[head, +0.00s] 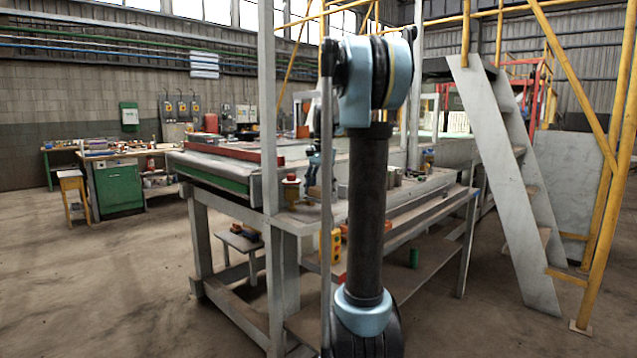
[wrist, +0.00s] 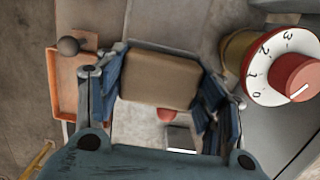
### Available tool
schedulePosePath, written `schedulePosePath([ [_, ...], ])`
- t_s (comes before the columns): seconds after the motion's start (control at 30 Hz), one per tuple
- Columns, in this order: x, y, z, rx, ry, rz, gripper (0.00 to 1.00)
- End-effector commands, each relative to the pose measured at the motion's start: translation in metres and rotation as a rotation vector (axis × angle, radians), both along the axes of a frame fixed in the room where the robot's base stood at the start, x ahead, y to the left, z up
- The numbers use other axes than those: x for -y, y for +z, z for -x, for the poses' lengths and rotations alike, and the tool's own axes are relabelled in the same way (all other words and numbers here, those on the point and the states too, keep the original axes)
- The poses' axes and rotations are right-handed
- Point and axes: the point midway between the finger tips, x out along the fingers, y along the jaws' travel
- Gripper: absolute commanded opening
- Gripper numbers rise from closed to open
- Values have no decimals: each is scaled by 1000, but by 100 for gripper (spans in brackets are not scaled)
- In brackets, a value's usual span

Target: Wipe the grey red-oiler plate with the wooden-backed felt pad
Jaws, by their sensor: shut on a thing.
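My gripper (wrist: 160,80) is shut on the wooden-backed felt pad (wrist: 157,75), a tan-brown block between its blue fingers in the wrist view. The felt face is hidden from me. The red-topped oiler (wrist: 282,68), with a white numbered dial and brass body, stands right of the gripper; in the head view the oiler (head: 291,190) is on the near bench corner. A grey surface (head: 300,217) lies around it; I cannot make out the plate's edges. In the head view my gripper (head: 320,178) is partly behind my arm. I cannot tell whether the pad touches the surface.
An orange-red box (wrist: 70,90) with a dark ball knob is left of the gripper in the wrist view. A frame post (head: 268,110) rises beside the oiler. A red bar (head: 235,150) lies on the bench's far part. Steep stairs (head: 505,180) stand to the right.

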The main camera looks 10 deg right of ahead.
Motion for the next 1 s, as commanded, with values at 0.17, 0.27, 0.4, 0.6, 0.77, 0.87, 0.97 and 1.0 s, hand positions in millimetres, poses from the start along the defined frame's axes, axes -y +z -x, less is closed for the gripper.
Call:
schedulePosePath([
  [0.17,0,17,0,0,0,0,40],
  [0.27,0,26,0,0,0,0,40],
  [0.4,1,35,0,0,-2,0,40],
  [0.6,3,37,0,0,-4,0,40],
  [0.77,4,37,0,0,-5,0,40],
  [0.87,4,37,0,0,-5,0,40],
  [0.97,4,37,0,0,-5,0,40],
  [1.0,4,37,0,0,-6,0,40],
])
